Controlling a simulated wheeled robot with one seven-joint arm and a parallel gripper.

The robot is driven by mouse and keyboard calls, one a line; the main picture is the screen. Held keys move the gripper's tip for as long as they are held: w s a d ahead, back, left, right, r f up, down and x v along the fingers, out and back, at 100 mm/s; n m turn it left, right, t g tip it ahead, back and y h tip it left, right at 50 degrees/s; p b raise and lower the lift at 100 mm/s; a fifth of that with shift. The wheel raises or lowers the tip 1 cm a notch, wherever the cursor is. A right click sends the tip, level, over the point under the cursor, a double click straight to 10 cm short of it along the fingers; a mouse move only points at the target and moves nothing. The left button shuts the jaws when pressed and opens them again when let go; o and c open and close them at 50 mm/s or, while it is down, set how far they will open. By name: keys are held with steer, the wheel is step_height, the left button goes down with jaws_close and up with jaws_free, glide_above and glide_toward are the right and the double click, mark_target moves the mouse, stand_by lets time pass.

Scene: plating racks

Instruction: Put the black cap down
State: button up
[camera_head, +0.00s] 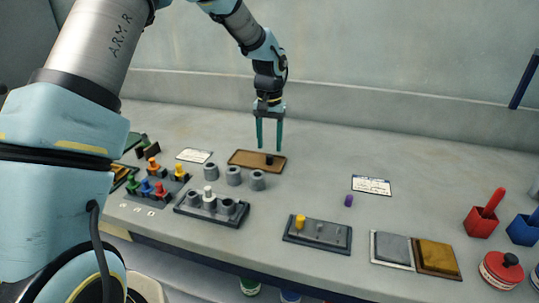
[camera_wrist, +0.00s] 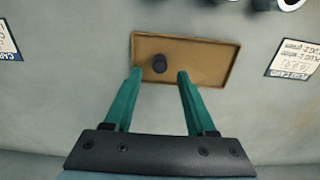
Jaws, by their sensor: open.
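The black cap (camera_wrist: 159,63) stands on a brown tray (camera_wrist: 215,66), left of the tray's middle in the wrist view. In the head view the black cap (camera_head: 269,160) shows as a small dark piece on the tray (camera_head: 243,158). My gripper (camera_head: 269,147) is open and empty, above the tray with its fingers pointing down. In the wrist view my gripper (camera_wrist: 160,74) has its two green fingertips on either side of the cap with clear gaps. The cap is apart from both fingers.
Grey cylinders (camera_head: 233,176) and a dark block with a white piece (camera_head: 210,198) stand in front of the tray. A rack of coloured pegs (camera_head: 158,188) is at left. A purple piece (camera_head: 348,200) lies near a white card (camera_head: 371,185).

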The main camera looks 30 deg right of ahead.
mark_target(269, 155)
step_height(269, 155, up, 8)
steer(key=b, duration=0.1)
steer(key=shift+f, duration=0.15)
steer(key=a+f+n, duration=0.2)
steer(key=a+n, duration=0.2)
steer(key=a, duration=1.9)
steer(key=s+a+f+n+t, duration=0.1)
steer(key=s+a+f+n, duration=0.1)
steer(key=s+a, duration=0.8)
steer(key=a+n, duration=0.1)
steer(key=a, duration=0.3)
steer(key=shift+a+t, duration=0.3)
steer(key=shift+a, duration=0.1)
